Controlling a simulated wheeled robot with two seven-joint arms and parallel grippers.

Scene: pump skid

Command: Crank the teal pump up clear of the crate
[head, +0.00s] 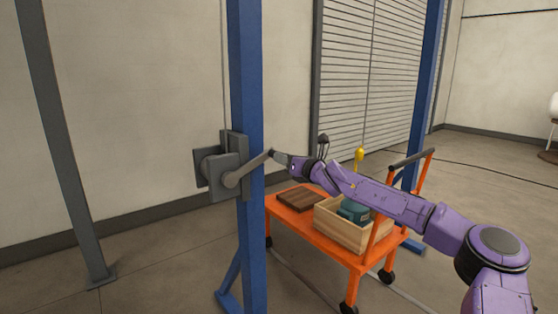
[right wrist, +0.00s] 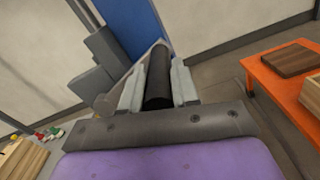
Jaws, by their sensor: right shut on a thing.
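The teal pump (head: 354,211) sits inside the wooden crate (head: 341,232), which rests on an orange cart. A yellow hook (head: 360,154) hangs above the crate; part of the space between hook and pump is hidden by my right arm. A grey winch (head: 222,166) is fixed to a blue post, and its crank arm (head: 247,170) points up and to the right. My right gripper (head: 281,158) is at the crank's outer end. In the right wrist view, its fingers are shut on the dark crank handle (right wrist: 158,80). My left gripper is not in view.
The orange cart (head: 300,236) also carries a brown wooden board (head: 300,198) left of the crate. The blue post (head: 247,90) stands beside the cart, with another blue post (head: 427,80) behind. A grey post (head: 62,140) stands at left. The floor at left is clear.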

